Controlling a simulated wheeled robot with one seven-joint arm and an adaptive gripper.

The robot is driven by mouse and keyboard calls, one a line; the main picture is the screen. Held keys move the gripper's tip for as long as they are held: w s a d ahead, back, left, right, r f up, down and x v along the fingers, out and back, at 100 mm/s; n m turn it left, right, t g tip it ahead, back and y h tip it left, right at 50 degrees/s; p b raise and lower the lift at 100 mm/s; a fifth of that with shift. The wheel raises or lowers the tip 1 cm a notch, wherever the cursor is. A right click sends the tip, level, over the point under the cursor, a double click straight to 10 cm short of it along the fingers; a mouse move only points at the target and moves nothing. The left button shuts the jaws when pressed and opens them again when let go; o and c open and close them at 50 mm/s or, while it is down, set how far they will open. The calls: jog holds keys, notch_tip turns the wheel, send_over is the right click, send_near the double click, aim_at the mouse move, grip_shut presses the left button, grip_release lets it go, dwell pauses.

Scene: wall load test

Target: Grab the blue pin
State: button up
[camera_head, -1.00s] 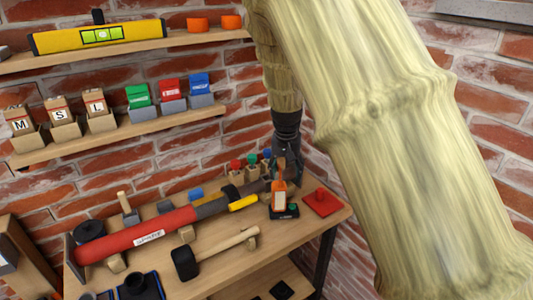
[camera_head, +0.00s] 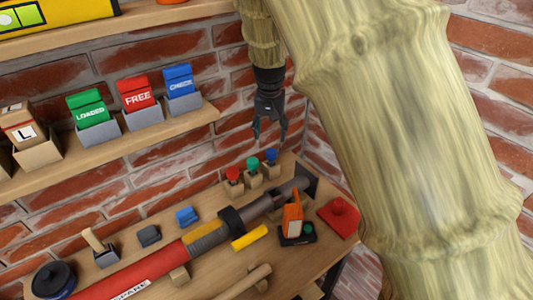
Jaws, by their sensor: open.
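The blue pin (camera_head: 271,155) has a round blue head and stands upright in a small wooden block at the back of the workbench (camera_head: 212,278). It is the rightmost of three pins, beside a green pin (camera_head: 253,163) and a red pin (camera_head: 233,174). My gripper (camera_head: 269,138) is dark grey and points down, a little above the blue and green pins. Its fingers are apart with nothing between them. It appears clear of the pin heads, but its exact depth relative to them is hard to tell.
A red and grey tube (camera_head: 150,272) lies across the bench just in front of the pins. An orange tool (camera_head: 293,215) and a red block (camera_head: 340,217) stand at right. A shelf (camera_head: 190,126) with labelled card boxes is at left. The brick wall is close behind.

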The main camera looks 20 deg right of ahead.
aim_at(272, 151)
jog(key=f, duration=0.3)
jog(key=f+p, duration=0.1)
jog(key=f, duration=0.1)
jog(key=shift+w+d, duration=0.25)
jog(key=shift+s+f+p, duration=0.15)
jog(key=shift+s+p, duration=0.2)
jog(key=shift+s, duration=0.05)
jog(key=shift+s+f+p, duration=0.2)
jog(key=shift+f+p, duration=0.1)
jog(key=f, duration=0.1)
jog(key=w+f, duration=0.1)
jog(key=f, duration=0.1)
jog(key=shift+f+p, duration=0.1)
jog(key=shift+p, duration=0.3)
jog(key=shift+s+d+f, duration=0.1)
jog(key=shift+s+f, duration=0.05)
jog(key=c, duration=1.2)
